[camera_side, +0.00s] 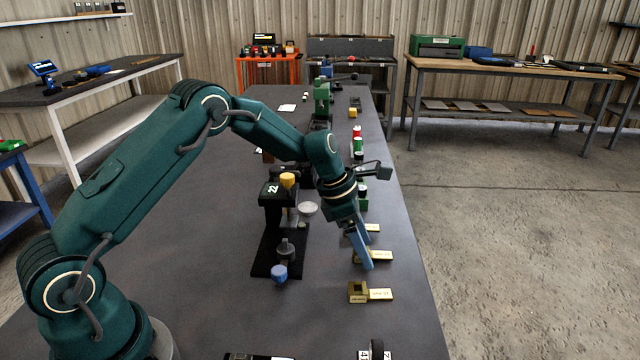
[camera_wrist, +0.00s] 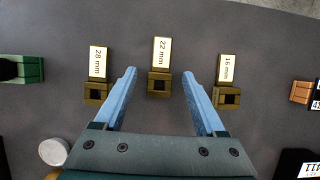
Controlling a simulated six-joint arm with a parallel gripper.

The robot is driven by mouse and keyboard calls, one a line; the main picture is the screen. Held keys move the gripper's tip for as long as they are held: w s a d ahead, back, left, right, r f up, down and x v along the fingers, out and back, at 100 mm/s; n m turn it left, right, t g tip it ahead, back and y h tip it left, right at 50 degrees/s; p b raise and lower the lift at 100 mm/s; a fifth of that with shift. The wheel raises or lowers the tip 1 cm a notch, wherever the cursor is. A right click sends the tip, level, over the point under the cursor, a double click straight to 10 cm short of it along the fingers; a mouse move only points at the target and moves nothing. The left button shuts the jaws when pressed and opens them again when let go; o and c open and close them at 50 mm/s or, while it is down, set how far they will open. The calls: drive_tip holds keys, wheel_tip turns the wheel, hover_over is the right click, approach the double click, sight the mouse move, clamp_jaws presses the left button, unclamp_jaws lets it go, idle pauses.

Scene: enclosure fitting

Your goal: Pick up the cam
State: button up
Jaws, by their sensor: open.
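No part bears the word cam, and I cannot tell for certain which it is. Three brass blocks with square openings and white labels stand in a row: 28 mm (camera_wrist: 96,90), 22 mm (camera_wrist: 160,83) and 16 mm (camera_wrist: 229,96). My gripper (camera_wrist: 160,74) is open and empty in the wrist view. The 22 mm block appears between its fingertips, with a gap on each side. In the side view my gripper (camera_side: 360,252) points down over the row, near the middle block (camera_side: 382,255). The nearest block (camera_side: 358,291) is clear of it; the far one is partly hidden.
A black fixture (camera_side: 263,265) stands left of the row, with a grey knob (camera_side: 286,250) and a blue cap (camera_side: 280,272). A green part (camera_wrist: 28,69) lies left in the wrist view. Bare grey table (camera_side: 200,290) lies further left.

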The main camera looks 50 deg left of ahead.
clamp_jaws()
wheel_tip(320, 180, up, 10)
drive_tip(key=f, duration=0.1)
drive_tip(key=s+a+r, duration=0.3)
drive_tip(key=s+a, duration=0.6)
drive_tip(key=s, duration=0.2)
drive_tip(key=shift+s+r, duration=0.2)
drive_tip(key=shift+r, duration=0.05)
